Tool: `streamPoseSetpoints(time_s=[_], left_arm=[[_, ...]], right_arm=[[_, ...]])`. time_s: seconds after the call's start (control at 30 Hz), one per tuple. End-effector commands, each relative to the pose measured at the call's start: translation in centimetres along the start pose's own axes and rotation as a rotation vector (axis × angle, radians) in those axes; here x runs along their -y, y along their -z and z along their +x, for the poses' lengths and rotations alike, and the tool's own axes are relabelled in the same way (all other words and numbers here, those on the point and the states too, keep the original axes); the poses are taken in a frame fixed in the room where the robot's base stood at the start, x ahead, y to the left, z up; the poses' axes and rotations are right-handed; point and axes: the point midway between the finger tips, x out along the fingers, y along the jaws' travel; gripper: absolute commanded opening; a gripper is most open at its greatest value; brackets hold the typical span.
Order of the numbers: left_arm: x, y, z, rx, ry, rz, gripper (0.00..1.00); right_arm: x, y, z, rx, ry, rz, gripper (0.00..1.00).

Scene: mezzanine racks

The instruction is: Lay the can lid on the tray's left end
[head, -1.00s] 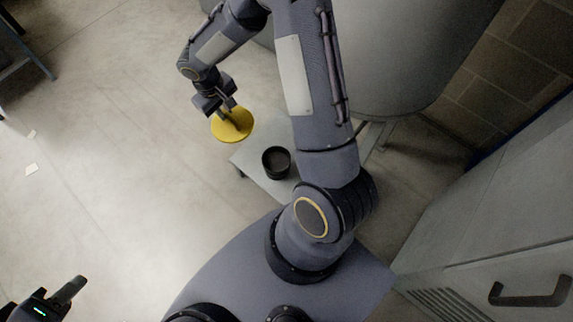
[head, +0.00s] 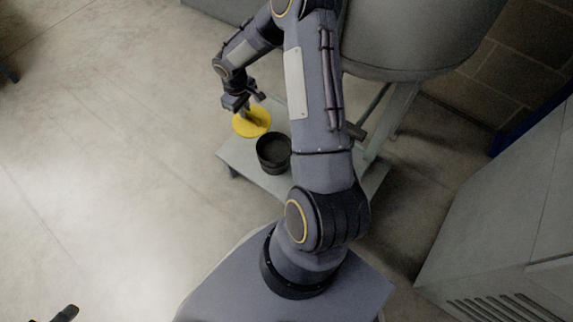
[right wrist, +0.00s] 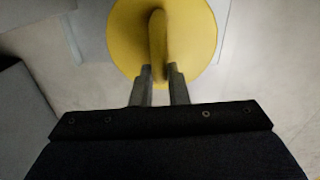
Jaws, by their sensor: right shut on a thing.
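The can lid (head: 259,125) is a yellow disc with an upright grip on top. My right gripper (head: 246,113) is shut on that grip; in the right wrist view the two fingers (right wrist: 158,78) pinch it and the lid (right wrist: 195,35) lies beyond them. The lid is over or beside the far left part of a pale grey flat surface (head: 237,158); I cannot tell whether it touches. I cannot make out a separate tray; my right arm hides part of this surface. Of my left gripper (head: 65,313), only a dark tip shows at the bottom left.
An open black round can (head: 274,167) stands on the grey surface, just nearer than the lid. A large grey rounded vessel (head: 420,35) on legs is behind my right arm. A grey cabinet (head: 510,220) stands at right.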

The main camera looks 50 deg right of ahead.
Motion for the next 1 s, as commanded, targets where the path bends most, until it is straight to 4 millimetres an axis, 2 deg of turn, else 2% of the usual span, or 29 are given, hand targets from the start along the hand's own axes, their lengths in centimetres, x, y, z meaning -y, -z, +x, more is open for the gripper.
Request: streamPoseSetpoints(time_s=[0.3,0.5,0.7,1.0], left_arm=[[0.9,-1.0,2.0,-0.001,0.000,0.000,0.36],[1.2,-1.4,2.7,-0.001,0.000,0.000,0.36],[1.9,-2.1,4.1,0.000,0.000,0.000,0.36],[1.9,-2.0,4.1,0.000,0.000,0.000,0.36]], right_arm=[[0.2,-0.1,4.8,0.001,0.002,-0.004,0.00],[0.4,-0.2,6.8,0.004,0.003,-0.003,0.00],[0.7,-0.4,10.3,0.008,0.004,-0.003,0.00],[0.7,-0.2,10.5,0.001,0.001,-0.002,0.00]])
